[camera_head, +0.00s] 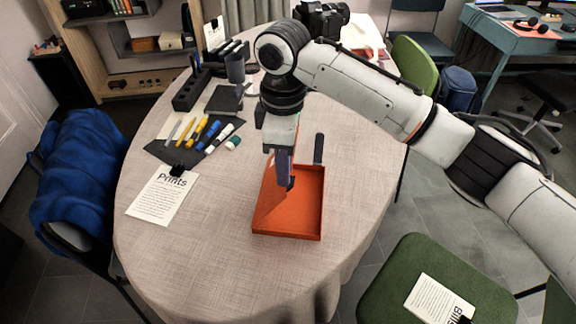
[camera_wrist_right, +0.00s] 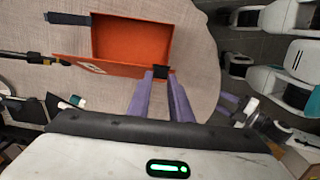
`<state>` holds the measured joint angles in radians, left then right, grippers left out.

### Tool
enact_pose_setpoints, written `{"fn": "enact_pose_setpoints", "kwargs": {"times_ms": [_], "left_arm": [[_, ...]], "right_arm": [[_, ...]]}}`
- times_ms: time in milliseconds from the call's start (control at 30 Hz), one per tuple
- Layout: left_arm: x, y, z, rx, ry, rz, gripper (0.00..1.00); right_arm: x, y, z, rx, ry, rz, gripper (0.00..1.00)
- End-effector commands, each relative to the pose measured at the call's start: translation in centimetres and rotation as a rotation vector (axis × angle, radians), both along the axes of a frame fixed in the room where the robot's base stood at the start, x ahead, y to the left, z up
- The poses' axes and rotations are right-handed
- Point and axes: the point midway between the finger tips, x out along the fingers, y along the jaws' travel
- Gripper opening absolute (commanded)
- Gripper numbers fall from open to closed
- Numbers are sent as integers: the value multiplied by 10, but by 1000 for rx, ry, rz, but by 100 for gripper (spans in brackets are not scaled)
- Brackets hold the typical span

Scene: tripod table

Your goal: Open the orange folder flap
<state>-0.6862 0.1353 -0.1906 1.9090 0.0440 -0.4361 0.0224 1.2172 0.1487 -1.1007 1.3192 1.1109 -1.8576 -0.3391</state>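The orange folder (camera_head: 308,205) lies on the round table as a shallow open tray. In the right wrist view its red-orange inside (camera_wrist_right: 130,40) shows. Its flap (camera_head: 268,208) stands up steeply along the left side; in the wrist view the flap (camera_wrist_right: 75,66) is a narrow strip with a small pale label. A black tab (camera_wrist_right: 160,71) is on the flap's edge. My right gripper (camera_head: 285,180) points down over the folder. Its purple fingers (camera_wrist_right: 161,78) are on both sides of the tab, which fills the gap at the tips.
Markers on a black mat (camera_head: 205,135) and a "Prints" sheet (camera_head: 160,197) lie left of the folder. A black strip (camera_head: 318,148) is just behind it. A desk organiser (camera_head: 190,92) and a camera (camera_head: 322,18) stand further back. The front tabletop is clear.

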Motion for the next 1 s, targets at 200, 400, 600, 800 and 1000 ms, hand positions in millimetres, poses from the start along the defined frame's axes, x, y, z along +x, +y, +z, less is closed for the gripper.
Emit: {"fn": "enact_pose_setpoints", "kwargs": {"times_ms": [200,400,600,800,1000], "left_arm": [[0,0,0,0,0,0,38],[0,0,0,0,0,0,38],[0,0,0,0,1,0,38],[0,0,0,0,1,0,38],[0,0,0,0,0,0,38]], "right_arm": [[2,11,5,3,-2,2,14],[4,20,8,2,-1,2,14],[5,25,10,2,0,2,14],[7,33,12,3,-1,3,14],[9,43,14,3,-1,3,14]]}}
